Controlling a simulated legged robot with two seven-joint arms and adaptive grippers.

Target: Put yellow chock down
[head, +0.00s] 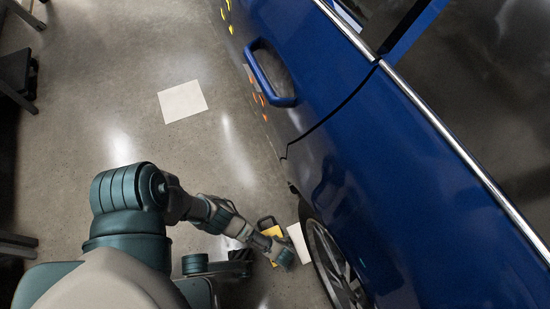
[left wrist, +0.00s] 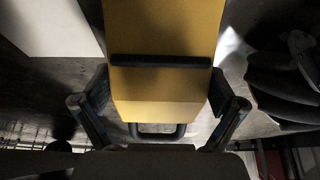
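The yellow chock (head: 273,232) shows low in the head view, beside the car's wheel and the white square, partly hidden by my left arm. My left gripper (head: 282,256) is at it. In the left wrist view the yellow chock (left wrist: 165,88) fills the middle, with a dark bar across it and a dark loop handle at its lower end. The fingers of my left gripper (left wrist: 160,92) lie against its two sides, shut on it. I cannot tell whether the chock touches the floor. My right gripper is not in view.
A blue car (head: 390,150) fills the right side, its wheel (head: 336,262) close to the chock. A white square (head: 298,243) lies by the wheel, another (head: 183,101) farther off. Dark furniture legs (head: 20,80) stand at the left. Open grey floor lies between.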

